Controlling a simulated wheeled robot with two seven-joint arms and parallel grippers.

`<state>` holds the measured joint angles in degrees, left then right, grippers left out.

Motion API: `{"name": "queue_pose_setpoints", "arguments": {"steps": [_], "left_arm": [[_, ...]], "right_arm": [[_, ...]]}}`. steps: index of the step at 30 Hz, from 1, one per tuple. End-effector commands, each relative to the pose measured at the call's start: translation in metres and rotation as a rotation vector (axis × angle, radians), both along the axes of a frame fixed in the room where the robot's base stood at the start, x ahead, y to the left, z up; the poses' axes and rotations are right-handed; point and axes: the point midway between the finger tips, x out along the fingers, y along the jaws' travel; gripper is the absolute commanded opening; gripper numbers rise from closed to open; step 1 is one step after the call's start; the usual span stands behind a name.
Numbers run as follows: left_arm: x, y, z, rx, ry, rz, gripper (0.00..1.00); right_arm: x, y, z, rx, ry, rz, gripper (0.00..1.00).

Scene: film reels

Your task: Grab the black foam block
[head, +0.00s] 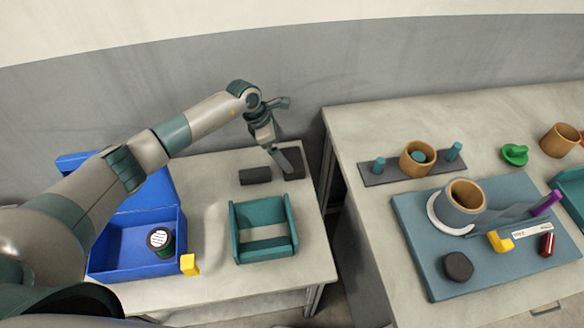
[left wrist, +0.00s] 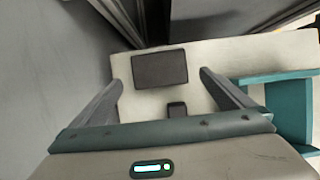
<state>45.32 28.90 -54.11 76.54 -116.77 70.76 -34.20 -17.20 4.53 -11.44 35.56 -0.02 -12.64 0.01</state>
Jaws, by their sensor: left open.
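Two dark blocks lie at the back of the left table. One is a long low block (head: 255,175); the other is a flatter block (head: 292,162) near the table's right edge. I cannot tell which is the foam one. My left gripper (head: 284,165) is open and points down at the right block, partly covering it. In the left wrist view this block (left wrist: 160,70) shows just past and between the open fingertips (left wrist: 161,78). A smaller dark piece (left wrist: 177,109), probably the other block's end, shows nearer the palm. No contact is visible. My right gripper is out of view.
A teal tray (head: 236,235) stands in front of the blocks; it also shows in the left wrist view (left wrist: 290,110). A blue open box (head: 180,245) is to the left. A gap separates the right table (head: 352,140), which holds several parts.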

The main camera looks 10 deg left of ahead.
Motion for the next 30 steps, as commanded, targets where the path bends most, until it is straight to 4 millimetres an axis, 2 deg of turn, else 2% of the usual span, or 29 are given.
{"name": "queue_pose_setpoints", "arguments": {"steps": [1, 4, 19, 30], "left_arm": [[0.001, -0.003, -0.010, -0.001, 0.000, 0.001, 1.00], [0.002, -0.006, -0.017, -0.001, 0.000, 0.000, 1.00], [0.003, -0.007, -0.023, -0.001, 0.001, 0.001, 1.00], [0.008, -0.016, -0.064, -0.001, 0.001, 0.001, 1.00]], "right_arm": [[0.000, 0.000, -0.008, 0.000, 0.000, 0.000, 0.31], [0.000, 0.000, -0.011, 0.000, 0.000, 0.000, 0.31], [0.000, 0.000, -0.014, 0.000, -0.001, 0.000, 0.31], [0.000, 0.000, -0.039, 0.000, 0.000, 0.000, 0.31]]}}
